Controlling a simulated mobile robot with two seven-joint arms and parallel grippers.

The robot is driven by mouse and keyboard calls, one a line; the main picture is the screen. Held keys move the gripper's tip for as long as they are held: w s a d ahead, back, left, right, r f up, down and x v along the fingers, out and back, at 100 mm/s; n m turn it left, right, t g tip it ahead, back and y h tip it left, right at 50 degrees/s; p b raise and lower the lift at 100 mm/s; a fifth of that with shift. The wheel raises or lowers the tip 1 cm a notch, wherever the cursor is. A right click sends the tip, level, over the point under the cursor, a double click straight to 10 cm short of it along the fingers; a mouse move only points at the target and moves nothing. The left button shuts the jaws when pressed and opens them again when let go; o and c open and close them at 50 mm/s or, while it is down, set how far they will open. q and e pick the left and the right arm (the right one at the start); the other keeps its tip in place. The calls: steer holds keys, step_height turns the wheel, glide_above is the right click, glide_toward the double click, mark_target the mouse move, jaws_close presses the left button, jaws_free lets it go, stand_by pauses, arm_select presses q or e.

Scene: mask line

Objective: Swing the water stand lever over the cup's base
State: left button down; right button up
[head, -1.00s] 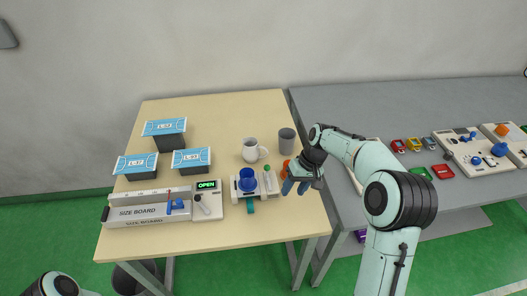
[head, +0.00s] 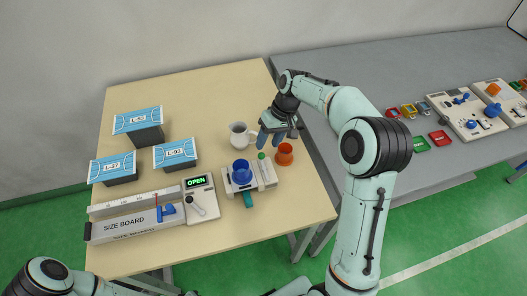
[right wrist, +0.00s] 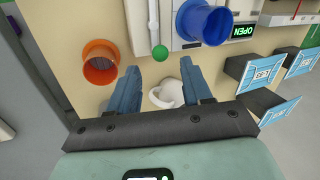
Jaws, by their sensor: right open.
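The water stand (head: 265,184) is a pale base near the table's right side. A blue cup (head: 241,170) sits on it; this cup also shows in the right wrist view (right wrist: 206,22). The stand's lever is a pale bar with a green ball knob (head: 261,155), right of the blue cup; the knob shows in the wrist view too (right wrist: 160,53). My right gripper (head: 270,139) is open and empty, just behind the knob. In the wrist view, the knob appears beyond the gap between its blue fingers (right wrist: 160,78). My left gripper is not in view.
A white mug (head: 238,137) stands close left of my right gripper, and an orange cup (head: 285,156) stands to its right. The size board (head: 125,224), OPEN panel (head: 204,210) and several blue-topped blocks (head: 137,121) are at left. A grey table (head: 380,70) adjoins at right.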

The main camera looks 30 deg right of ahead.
mark_target(262, 154)
steer(key=x, duration=0.5)
steer(key=shift+w+f, duration=0.1)
steer(key=shift+f, duration=0.05)
jaws_close()
